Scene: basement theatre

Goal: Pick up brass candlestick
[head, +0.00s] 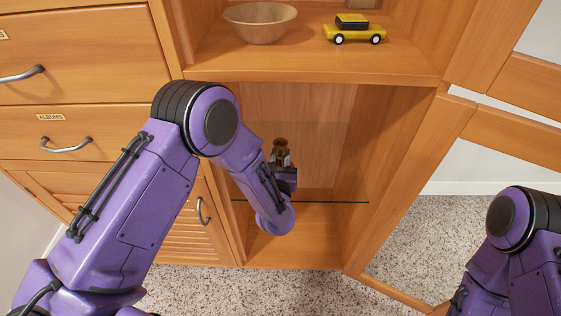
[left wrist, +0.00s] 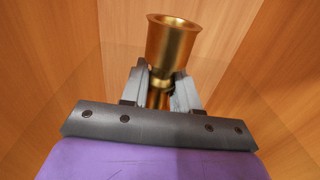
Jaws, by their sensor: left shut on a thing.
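The brass candlestick (left wrist: 173,42) shows large in the left wrist view, its flared cup at the top and its stem between my fingers. My left gripper (left wrist: 163,88) is shut on the stem just below the cup. In the head view the candlestick (head: 281,146) is small and dark brown, inside the lower cabinet compartment. My left gripper (head: 282,162) is around it there. The candlestick's lower part is hidden by the gripper, so I cannot tell whether its base touches the glass shelf. Only my right arm shows at the lower right; its gripper is out of view.
A glass shelf (head: 340,202) crosses the compartment, with wooden side walls close on both sides. On the shelf above are a wooden bowl (head: 261,24) and a yellow toy car (head: 354,31). Drawers (head: 80,88) stand at the left, and an open-looking framed door (head: 425,190) at the right.

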